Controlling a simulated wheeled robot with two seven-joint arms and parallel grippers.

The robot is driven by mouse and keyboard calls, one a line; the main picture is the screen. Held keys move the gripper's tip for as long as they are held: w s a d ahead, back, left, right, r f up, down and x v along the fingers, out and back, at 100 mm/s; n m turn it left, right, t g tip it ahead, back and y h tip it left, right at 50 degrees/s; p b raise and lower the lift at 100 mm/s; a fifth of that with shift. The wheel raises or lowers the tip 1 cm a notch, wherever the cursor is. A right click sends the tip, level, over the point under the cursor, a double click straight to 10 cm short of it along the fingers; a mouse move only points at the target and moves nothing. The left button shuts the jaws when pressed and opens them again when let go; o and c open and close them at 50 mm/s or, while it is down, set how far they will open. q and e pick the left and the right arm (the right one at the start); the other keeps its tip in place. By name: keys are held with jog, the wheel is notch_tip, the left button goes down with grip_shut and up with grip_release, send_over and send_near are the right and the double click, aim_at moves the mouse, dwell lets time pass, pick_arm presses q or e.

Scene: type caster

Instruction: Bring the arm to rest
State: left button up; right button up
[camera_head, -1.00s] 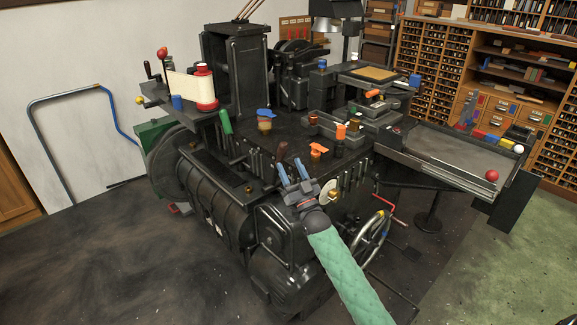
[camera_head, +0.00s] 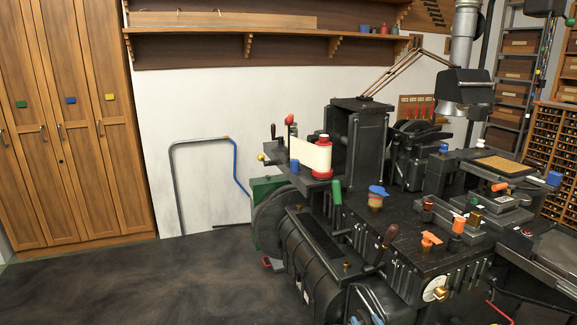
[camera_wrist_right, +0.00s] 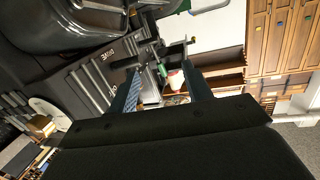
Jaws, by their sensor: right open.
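My right gripper (camera_head: 366,316) shows only as blue-grey fingertips at the bottom edge of the head view, in front of the black type caster (camera_head: 320,255). In the right wrist view its two fingers (camera_wrist_right: 162,72) stand apart with nothing held between them. Beyond them the caster's dark body shows turned on its side, with a green handle and a red-and-white spool (camera_wrist_right: 175,80). The rest of my right arm is out of the head view. My left gripper is not in view.
The caster carries a green-handled lever (camera_head: 337,193), a dark red-brown lever (camera_head: 389,236) and orange knobs (camera_head: 430,240). A blue-grey tube frame (camera_head: 178,185) leans on the white wall. Wooden cabinets (camera_head: 75,120) stand at left. The dark floor (camera_head: 130,285) at left is clear.

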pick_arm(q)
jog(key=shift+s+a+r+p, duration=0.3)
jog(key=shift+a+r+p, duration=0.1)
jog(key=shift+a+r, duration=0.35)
pick_arm(e)
jog(key=s+a+f+g, duration=0.3)
jog(key=s+g, duration=0.2)
jog(key=s, duration=0.8)
jog(key=s+a+f+g, duration=0.2)
jog(key=s+f+g, duration=0.2)
jog(key=s, duration=0.9)
jog(key=s+a+f+n+g+h, duration=0.1)
jog(key=s+a+f+g, duration=0.2)
jog(key=s, duration=1)
jog(key=g, duration=0.2)
jog(key=shift+a+f+g, duration=0.2)
jog(key=shift+a+g, duration=0.1)
jog(key=shift+a, duration=0.05)
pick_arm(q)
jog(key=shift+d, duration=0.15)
pick_arm(e)
jog(key=shift+s, duration=0.1)
